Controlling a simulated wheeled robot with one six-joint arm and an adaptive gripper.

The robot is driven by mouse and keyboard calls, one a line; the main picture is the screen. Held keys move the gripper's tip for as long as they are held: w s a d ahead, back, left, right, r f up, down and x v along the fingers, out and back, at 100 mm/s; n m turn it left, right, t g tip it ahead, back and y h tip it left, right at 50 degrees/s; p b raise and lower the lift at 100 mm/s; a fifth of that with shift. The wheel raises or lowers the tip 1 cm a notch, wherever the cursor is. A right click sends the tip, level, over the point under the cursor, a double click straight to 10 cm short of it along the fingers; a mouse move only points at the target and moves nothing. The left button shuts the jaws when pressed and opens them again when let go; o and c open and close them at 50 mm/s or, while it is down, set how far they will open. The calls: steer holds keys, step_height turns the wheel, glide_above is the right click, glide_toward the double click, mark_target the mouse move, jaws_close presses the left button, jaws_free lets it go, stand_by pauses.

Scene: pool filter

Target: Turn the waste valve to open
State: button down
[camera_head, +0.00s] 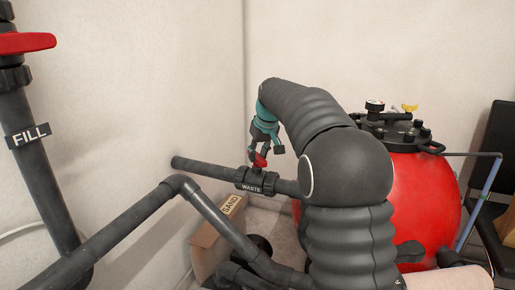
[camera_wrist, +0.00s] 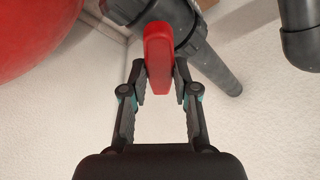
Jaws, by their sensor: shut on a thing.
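My gripper also shows in the head view (camera_head: 265,148), above the valve, and is shut on the red handle. The fingers partly cover the handle in the head view, so its exact angle to the pipe is hard to tell.
A red filter tank (camera_head: 425,195) stands at the right. A FILL pipe (camera_head: 40,170) with a red handle (camera_head: 27,43) is at the left. A cardboard SAND box (camera_head: 212,243) sits below the valve. A grey elbow pipe (camera_head: 180,186) crosses in front; a wall is close behind.

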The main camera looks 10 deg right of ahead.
steer(key=n, duration=0.2)
steer(key=n+y+p, duration=0.1)
steer(key=n, duration=0.1)
steer(key=shift+w+d+g+y, duration=0.1)
steer(key=shift+d+g+y, duration=0.1)
steer(key=shift+g+y, duration=0.15)
steer(key=shift+w+n+g+y, duration=0.1)
steer(key=shift+n+g+y, duration=0.4)
steer(key=shift+n, duration=1.4)
steer(key=c, duration=0.9)
jaws_free()
steer(key=shift+r, duration=0.1)
steer(key=v, duration=1.1)
steer(key=shift+d+r, duration=0.15)
steer(key=shift+r, duration=0.2)
